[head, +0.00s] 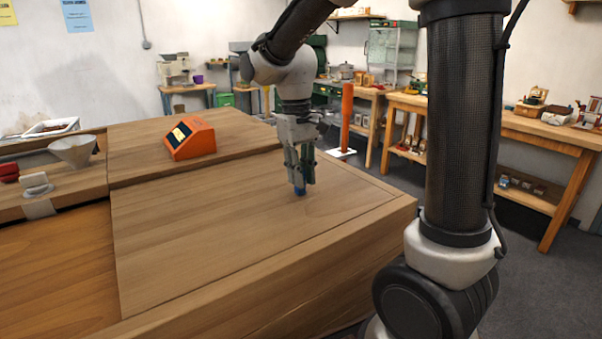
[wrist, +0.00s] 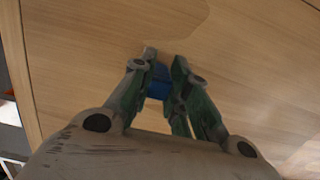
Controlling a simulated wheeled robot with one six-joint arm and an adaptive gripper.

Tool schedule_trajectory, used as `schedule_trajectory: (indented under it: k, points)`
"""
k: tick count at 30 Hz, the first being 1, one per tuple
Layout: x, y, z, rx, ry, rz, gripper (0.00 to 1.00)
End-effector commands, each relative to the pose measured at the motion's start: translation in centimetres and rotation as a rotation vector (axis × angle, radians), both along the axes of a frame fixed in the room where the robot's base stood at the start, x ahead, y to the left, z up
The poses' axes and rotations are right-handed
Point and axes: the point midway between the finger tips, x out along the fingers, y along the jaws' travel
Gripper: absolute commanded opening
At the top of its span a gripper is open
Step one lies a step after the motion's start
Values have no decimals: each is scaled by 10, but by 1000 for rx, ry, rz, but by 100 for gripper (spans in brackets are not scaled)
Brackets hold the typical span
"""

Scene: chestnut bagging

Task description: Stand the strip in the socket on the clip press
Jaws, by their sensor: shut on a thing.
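My gripper (head: 301,178) points down over the front right part of the wooden bench and is shut on a small blue piece, seemingly the strip (head: 299,191). In the wrist view the blue strip (wrist: 159,82) sits between the two fingers of my gripper (wrist: 163,68). Most of the strip is hidden by the fingers, and its lower end is close to the wood; I cannot tell if it touches. A small white-and-grey device (head: 36,186) stands at the left of the bench; I cannot tell if it is the clip press. No socket can be made out.
An orange box with a lit slanted face (head: 190,138) stands on the back of the bench (head: 200,225). A white funnel (head: 73,150), a red object (head: 9,172) and a white tray (head: 50,127) are at the left. The bench top around my gripper is clear.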

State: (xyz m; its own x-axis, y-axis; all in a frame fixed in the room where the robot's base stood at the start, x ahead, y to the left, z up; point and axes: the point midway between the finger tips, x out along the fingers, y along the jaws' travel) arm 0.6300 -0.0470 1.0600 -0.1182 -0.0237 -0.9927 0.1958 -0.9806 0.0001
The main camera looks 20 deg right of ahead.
Motion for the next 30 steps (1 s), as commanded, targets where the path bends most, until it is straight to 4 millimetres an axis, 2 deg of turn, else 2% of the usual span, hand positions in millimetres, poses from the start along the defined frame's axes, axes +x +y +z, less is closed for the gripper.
schedule_trajectory:
  k: [2,3,6,15,19,30]
  points:
    - [0,0,-3,0,1,0,1]
    - [0,0,-3,0,1,0,22]
    - [0,0,-2,0,1,0,39]
    - [0,0,-1,0,0,0,39]
    - [2,0,9,0,-2,0,39]
    - [11,2,88,0,-2,0,39]
